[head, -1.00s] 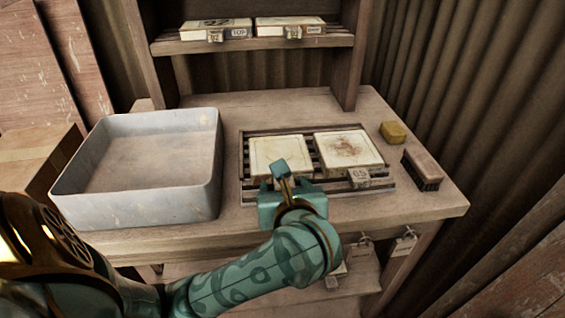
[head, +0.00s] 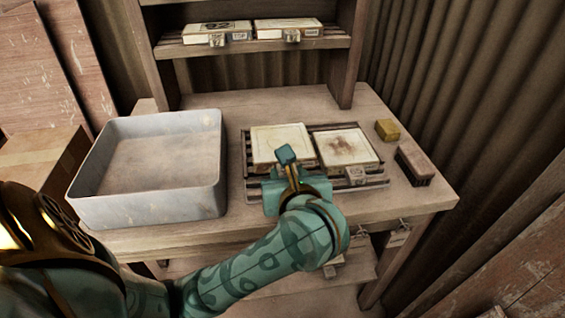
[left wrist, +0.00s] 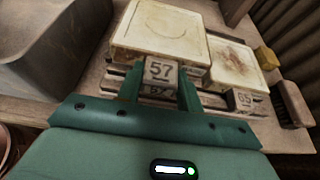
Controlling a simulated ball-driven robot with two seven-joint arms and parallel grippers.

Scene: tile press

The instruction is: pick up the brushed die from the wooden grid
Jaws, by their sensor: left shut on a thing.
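Two pale, square, worn dies are at the slatted wooden grid (head: 249,184). The left die (head: 270,138) has a clean face with a faint outline. It appears raised a little above the slats. The right die (head: 346,143) has a brown stain on its face and lies on the grid; its tag reads 65 (left wrist: 243,99). My left gripper (head: 287,172) is at the front of the left die. In the left wrist view it is shut on this die's block marked 57 (left wrist: 160,71). My right gripper is not in view.
A grey metal tray (head: 80,192), empty, stands left of the grid. A yellow block (head: 387,130) and a dark brush (head: 414,165) lie to the right. A shelf (head: 255,47) with two tagged dies stands behind; the bench between is clear.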

